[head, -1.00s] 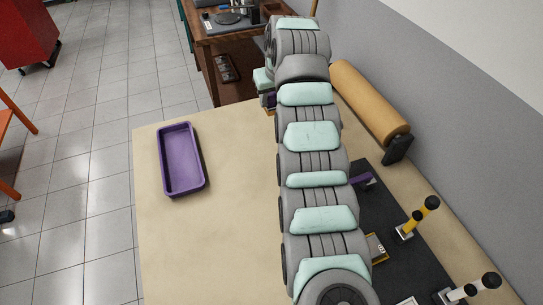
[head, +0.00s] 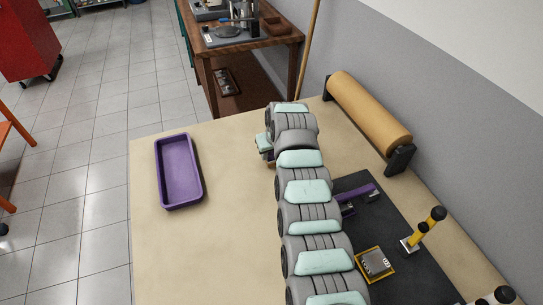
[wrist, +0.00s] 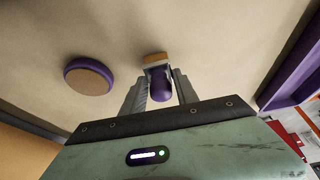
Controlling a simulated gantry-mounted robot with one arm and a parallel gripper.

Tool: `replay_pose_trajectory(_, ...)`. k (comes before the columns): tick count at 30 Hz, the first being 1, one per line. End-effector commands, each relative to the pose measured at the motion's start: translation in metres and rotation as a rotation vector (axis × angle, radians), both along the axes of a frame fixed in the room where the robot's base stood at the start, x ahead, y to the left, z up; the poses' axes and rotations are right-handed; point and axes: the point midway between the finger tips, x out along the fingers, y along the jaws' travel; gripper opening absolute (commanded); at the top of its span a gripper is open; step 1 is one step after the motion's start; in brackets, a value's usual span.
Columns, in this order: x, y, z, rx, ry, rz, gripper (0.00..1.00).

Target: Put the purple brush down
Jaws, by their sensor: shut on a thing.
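My gripper (wrist: 160,88) is shut on the purple brush (wrist: 161,82) in the wrist view. The brush's purple handle lies between the fingers, and its tan end (wrist: 155,58) points away from my gripper. I cannot tell whether that end touches the tabletop. In the head view, my gripper (head: 264,147) is over the far part of the beige table (head: 225,235), right of the purple tray. The brush is mostly hidden by my arm there.
An open purple tray (head: 180,172) sits on the left; its edge shows in the wrist view (wrist: 290,80). A round purple-rimmed thing (wrist: 90,77) lies beside the brush. A dark mat (head: 385,215) with a purple tool (head: 359,196) and a tan roll (head: 368,112) are at right.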

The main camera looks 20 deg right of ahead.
Motion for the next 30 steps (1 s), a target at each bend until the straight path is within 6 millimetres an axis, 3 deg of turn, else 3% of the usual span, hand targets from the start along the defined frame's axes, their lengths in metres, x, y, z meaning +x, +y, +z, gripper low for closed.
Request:
replay_pose_trajectory(3,0.0008,-0.0004,-0.0107,-0.001,-0.004,0.000,0.00)
replay_pose_trajectory(13,0.0009,0.0002,-0.0127,-0.001,-0.003,0.001,0.00)
replay_pose_trajectory(14,0.0008,-0.0001,-0.0128,-0.001,-0.003,0.001,0.37)
replay_pose_trajectory(21,0.0008,-0.0002,-0.0125,-0.001,-0.003,0.001,0.57)
replay_pose_trajectory(30,0.0009,-0.0005,-0.0103,-0.002,-0.004,0.000,0.58)
